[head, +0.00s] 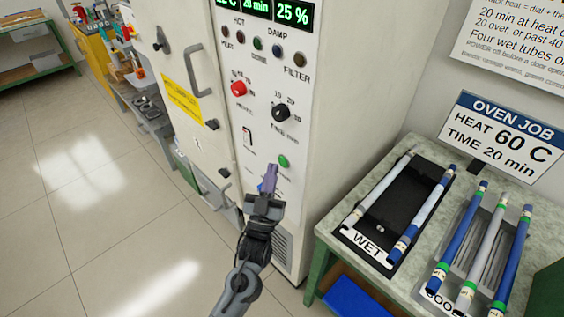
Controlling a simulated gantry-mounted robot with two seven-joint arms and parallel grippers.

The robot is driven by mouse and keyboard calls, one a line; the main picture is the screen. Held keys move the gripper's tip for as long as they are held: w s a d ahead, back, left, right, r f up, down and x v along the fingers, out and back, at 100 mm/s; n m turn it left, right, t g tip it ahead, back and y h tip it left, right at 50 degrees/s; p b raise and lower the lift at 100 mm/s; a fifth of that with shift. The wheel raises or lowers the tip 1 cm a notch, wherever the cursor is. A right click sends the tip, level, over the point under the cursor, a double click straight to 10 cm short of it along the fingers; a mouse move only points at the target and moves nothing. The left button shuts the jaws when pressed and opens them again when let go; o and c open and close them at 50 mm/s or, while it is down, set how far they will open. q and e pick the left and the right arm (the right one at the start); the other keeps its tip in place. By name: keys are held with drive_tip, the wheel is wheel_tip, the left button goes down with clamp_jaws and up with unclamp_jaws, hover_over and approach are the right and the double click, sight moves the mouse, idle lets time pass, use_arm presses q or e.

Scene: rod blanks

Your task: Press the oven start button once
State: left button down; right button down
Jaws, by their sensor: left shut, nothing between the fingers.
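The oven (345,90) is a tall cream cabinet with a control panel facing me. A round green button (283,161) sits low on the panel; I take it as the start button, though its label is too small to read. My left gripper (270,170) is shut and empty, its purple fingertips pointing up at the panel just left of and slightly below the button. A small gap shows between them in the picture; contact with the panel cannot be told. My right gripper is not in view.
Above the button are a red knob (238,88), a black knob (281,112) and a rocker switch (248,137). The oven door handle (198,70) is at left. A bench (415,277) at right holds a WET tray and another tray with rods. An OVEN JOB sign (500,137) reads 60 C, 20 min.

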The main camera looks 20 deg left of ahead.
use_arm(q)
drive_tip(key=shift+w+d, duration=0.1)
drive_tip(key=shift+w+d, duration=0.15)
drive_tip(key=shift+w, duration=0.15)
drive_tip(key=shift+w+d, duration=0.15)
drive_tip(key=shift+w, duration=0.15)
idle(0.7)
drive_tip(key=shift+s, duration=0.1)
idle(0.3)
drive_tip(key=shift+s+a+p, duration=0.4)
drive_tip(key=shift+s+p, duration=0.05)
drive_tip(key=shift+s, duration=0.15)
